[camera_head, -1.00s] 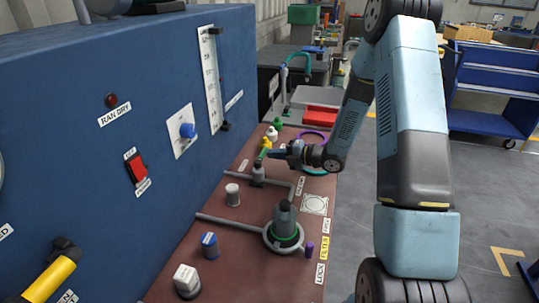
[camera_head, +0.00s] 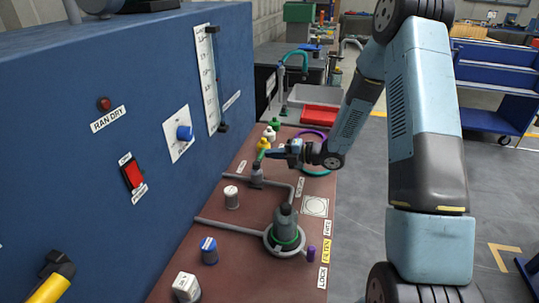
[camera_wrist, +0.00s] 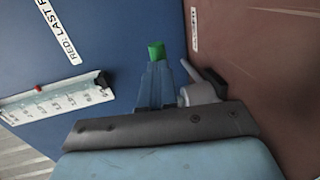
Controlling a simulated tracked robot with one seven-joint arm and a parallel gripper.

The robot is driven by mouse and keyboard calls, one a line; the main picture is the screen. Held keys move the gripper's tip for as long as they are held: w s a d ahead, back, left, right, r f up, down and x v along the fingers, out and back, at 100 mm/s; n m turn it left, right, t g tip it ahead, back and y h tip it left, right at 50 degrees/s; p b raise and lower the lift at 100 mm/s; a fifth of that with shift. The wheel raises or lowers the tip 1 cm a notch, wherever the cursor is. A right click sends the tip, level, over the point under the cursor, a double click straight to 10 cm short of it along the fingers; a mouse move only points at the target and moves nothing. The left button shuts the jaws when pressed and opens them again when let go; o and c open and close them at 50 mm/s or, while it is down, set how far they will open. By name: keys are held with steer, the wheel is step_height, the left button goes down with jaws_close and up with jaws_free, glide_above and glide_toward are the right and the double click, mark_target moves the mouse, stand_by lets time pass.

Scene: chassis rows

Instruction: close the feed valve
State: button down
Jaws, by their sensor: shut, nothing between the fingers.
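A grey valve part (camera_wrist: 200,90) is right of the fingers, partly hidden.
A blue panel (camera_head: 85,165) rises on the left, with a red switch (camera_head: 133,174), a blue knob (camera_head: 184,132) and a yellow handle (camera_head: 52,287). A grey pump-like fitting (camera_head: 285,228) and several caps stand on the bench (camera_head: 245,270).

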steer(key=v, duration=1.3)
steer(key=w+d+r+m+t+h, duration=0.4)
steer(key=w+d+r+m+h, duration=0.1)
steer(key=r+m+h, duration=0.3)
steer(key=s+d+r+m+t+h, duration=0.1)
steer(key=s+d+r+m+h, duration=0.2)
steer(key=r+m, duration=0.25)
steer(key=s+d+r+m+t+h, duration=0.1)
steer(key=s+d+r+m+h, duration=0.25)
steer(key=r, duration=0.35)
steer(key=s+a+r+m+g, duration=0.1)
steer(key=s+r+m+g, duration=0.1)
steer(key=s+m, duration=0.3)
steer(key=s+a+r+m+g, duration=0.1)
steer(key=s+m, duration=0.4)
steer(key=s, duration=0.8)
steer(key=s+a+r+m+g, duration=0.2)
steer(key=s+m, duration=0.2)
steer(key=s, duration=0.5)
steer(key=shift+s+a+r+m+g, duration=0.3)
steer(key=shift+a+m, duration=0.05)
steer(key=shift+m, duration=0.05)
steer(key=shift+h, duration=0.25)
